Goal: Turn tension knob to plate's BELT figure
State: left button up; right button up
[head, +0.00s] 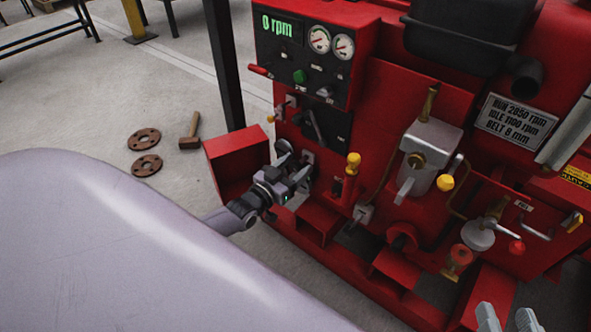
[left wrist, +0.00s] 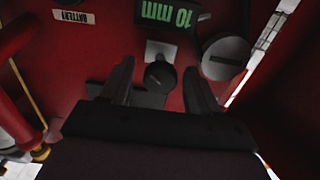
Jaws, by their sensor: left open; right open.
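The small dark round tension knob (left wrist: 159,75) is on a pale plate in the left wrist view. A green "10 mm" readout (left wrist: 168,14) is just above it. My left gripper (left wrist: 157,88) is open, with one finger on each side of the knob; contact cannot be told. In the head view my left gripper (head: 296,168) is at the red panel's lower left and mostly hides the knob. The rating plate (head: 516,118) reads "BELT 8 mm" on its last line. My right gripper (head: 507,320) is open at the bottom right edge, only its fingertips showing.
A large grey disc (left wrist: 226,57) is right of the knob. The red control box (head: 307,62) shows "0 rpm" above. A yellow-topped lever (head: 353,163) stands right of my left gripper. A mallet (head: 190,130) and two brown flanges (head: 145,139) lie on open floor.

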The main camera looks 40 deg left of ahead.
pick_arm(q)
jog(key=shift+w, duration=0.25)
jog(key=c, duration=1)
jog(key=shift+c, duration=0.2)
jog(key=shift+m, duration=0.3)
